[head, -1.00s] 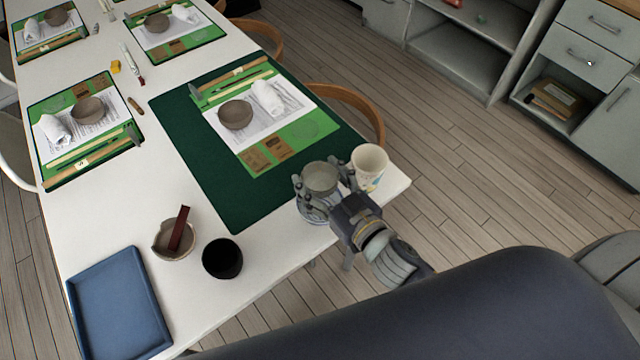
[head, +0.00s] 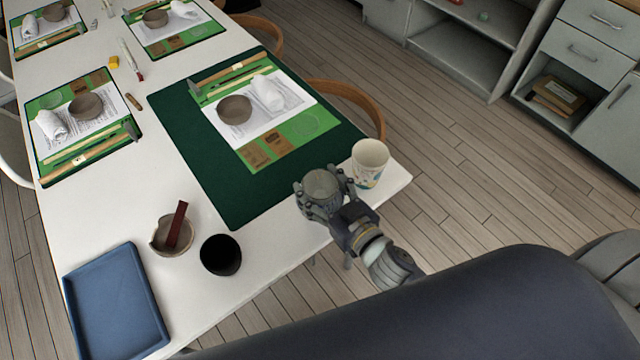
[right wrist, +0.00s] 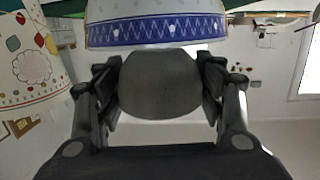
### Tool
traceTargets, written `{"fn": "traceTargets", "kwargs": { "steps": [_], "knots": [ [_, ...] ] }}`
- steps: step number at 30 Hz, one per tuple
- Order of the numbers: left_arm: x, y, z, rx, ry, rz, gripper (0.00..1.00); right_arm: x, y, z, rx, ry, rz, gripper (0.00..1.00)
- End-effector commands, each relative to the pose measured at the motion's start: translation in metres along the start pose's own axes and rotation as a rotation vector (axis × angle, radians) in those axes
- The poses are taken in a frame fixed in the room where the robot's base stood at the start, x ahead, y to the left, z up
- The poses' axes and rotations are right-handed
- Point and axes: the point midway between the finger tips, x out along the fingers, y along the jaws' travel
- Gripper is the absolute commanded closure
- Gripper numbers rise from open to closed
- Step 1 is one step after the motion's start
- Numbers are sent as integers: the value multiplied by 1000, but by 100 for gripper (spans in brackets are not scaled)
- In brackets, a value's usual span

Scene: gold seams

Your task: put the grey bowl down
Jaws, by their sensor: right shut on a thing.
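The grey bowl (head: 321,184) is held at the near right corner of the white table. My right gripper (head: 322,192) is shut on it, with a finger on each side. In the right wrist view the bowl (right wrist: 160,84) sits between the fingers of the gripper (right wrist: 160,95). A white vessel with a blue patterned band (right wrist: 158,32) shows right beside the bowl there; I cannot tell whether they touch. In the head view that vessel is hidden by the gripper and bowl. Whether the bowl rests on anything is unclear. My left gripper is not in view.
A patterned paper cup (head: 369,163) stands close to the right of the gripper. A dark green mat (head: 215,172) with a place setting lies beyond. A black cup (head: 221,255), a small bowl with a dark red stick (head: 172,236) and a blue tray (head: 117,305) stand left.

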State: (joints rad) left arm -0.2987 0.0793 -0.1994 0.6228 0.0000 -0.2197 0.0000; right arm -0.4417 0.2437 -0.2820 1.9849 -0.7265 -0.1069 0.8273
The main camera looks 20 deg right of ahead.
Motion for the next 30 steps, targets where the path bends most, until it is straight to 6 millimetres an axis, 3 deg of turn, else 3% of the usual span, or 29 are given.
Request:
{"fn": "traceTargets", "kwargs": {
  "steps": [1,2,4,16,21,23,30],
  "knots": [
    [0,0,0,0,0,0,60,0,0,-1,0,2,0,63],
    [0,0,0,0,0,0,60,0,0,-1,0,0,0,32],
    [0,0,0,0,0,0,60,0,0,-1,0,0,0,16],
    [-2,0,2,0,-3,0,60,0,0,-3,-1,1,0,16],
    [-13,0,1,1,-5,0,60,-3,0,-19,-2,2,-1,16],
    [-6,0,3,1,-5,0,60,-14,0,-10,2,-3,0,16],
    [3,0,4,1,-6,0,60,-57,0,-10,1,-3,1,16]
  ]
}}
